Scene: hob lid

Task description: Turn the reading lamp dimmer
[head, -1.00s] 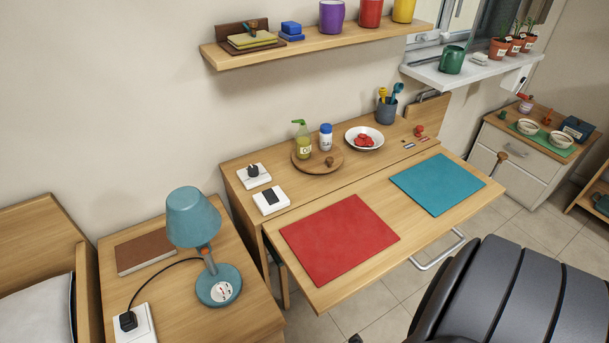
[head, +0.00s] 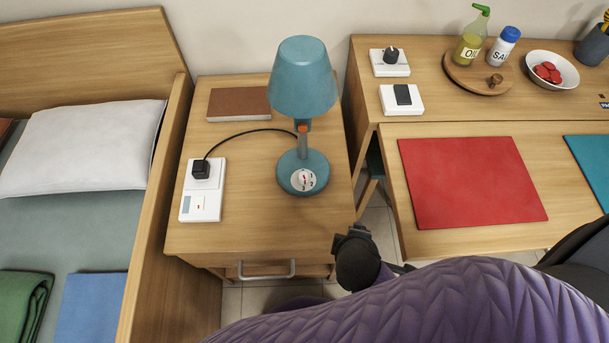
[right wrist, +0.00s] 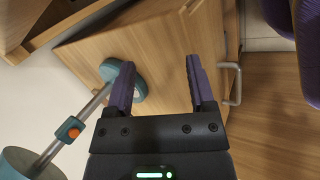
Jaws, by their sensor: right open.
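The teal reading lamp (head: 303,85) stands upright on the wooden nightstand (head: 250,235). Its dimmer (head: 304,180) is a white dial with red marks on the front of the round teal base (head: 287,160). In the right wrist view the lamp's base (right wrist: 140,84) shows beyond the left finger, partly hidden by it; I cannot make out the dial there. My right gripper (right wrist: 160,62) is open and empty, with nightstand wood between its purple fingers. It is apart from the dimmer, towards the nightstand's front right. My left gripper is not in view.
A black plug (head: 201,169) sits in a white switched socket (head: 200,208) left of the lamp, its cord running to the lamp. A brown book (head: 239,104) lies behind. The bed is left; the desk with a red mat (head: 470,182) is right. The nightstand's front has a drawer handle (head: 266,270).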

